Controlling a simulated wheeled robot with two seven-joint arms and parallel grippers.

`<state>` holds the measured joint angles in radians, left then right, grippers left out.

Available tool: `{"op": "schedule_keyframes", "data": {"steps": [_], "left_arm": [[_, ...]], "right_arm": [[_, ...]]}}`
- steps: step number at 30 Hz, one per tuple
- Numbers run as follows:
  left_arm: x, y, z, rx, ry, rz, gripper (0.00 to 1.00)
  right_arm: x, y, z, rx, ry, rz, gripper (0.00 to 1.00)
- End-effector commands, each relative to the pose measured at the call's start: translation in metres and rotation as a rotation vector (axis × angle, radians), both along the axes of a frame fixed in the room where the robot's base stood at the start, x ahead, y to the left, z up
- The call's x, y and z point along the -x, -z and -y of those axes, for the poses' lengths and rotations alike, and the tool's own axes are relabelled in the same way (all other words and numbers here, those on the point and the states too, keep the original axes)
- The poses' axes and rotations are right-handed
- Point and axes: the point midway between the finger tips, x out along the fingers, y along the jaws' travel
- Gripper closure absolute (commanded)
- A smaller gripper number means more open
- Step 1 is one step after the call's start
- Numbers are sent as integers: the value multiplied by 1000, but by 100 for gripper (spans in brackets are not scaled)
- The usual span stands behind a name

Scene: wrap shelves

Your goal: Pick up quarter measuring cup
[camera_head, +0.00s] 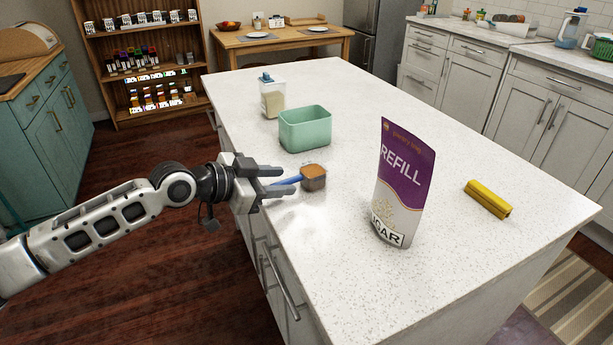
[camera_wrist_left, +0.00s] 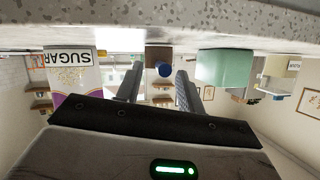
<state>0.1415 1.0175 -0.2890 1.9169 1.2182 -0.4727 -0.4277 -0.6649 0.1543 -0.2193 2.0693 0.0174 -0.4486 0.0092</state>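The measuring cup (camera_head: 314,177) has a blue handle (camera_head: 288,180) and a brown bowl. It sits on the white counter with its handle pointing left towards my left gripper (camera_head: 285,181). The gripper is open, low over the counter's left edge, with its fingertips on either side of the handle's end in the head view. In the upside-down left wrist view, the cup (camera_wrist_left: 163,69) shows beyond and between the two spread fingers (camera_wrist_left: 157,88), its blue handle end-on. I cannot tell whether the fingers touch the handle. My right gripper is not in view.
On the counter (camera_head: 330,270) stand a green open bin (camera_head: 305,131), a lidded clear container (camera_head: 273,99) behind it, and an upright sugar refill bag (camera_head: 402,185) right of the cup. A yellow object (camera_head: 488,199) lies farther right. The counter's near part is clear.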

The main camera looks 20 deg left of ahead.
Motion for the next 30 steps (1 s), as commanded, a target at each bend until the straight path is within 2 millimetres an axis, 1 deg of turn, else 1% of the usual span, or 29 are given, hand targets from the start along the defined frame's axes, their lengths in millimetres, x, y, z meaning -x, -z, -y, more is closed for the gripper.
{"op": "schedule_keyframes", "data": {"steps": [1, 4, 12, 14, 15, 16, 17, 26, 30], "left_arm": [[-6, 0, 3, 5, -3, 2, 62], [-13, 4, 7, 1, -1, 3, 62], [-14, 7, 8, -2, 0, 1, 62], [-14, 7, 8, -2, 0, 1, 79], [-14, 7, 8, -2, 0, 1, 90], [-14, 7, 8, -2, 0, 1, 98], [-14, 7, 8, -2, 0, 1, 100], [-14, 6, 8, -1, -1, 2, 100], [-14, 1, 8, -1, 1, 3, 100]], "right_arm": [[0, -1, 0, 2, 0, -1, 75], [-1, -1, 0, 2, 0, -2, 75], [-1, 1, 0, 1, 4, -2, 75], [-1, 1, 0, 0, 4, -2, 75], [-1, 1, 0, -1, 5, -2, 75], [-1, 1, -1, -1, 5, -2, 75], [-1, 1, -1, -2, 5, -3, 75], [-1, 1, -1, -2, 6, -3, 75], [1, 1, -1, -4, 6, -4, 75]]}}
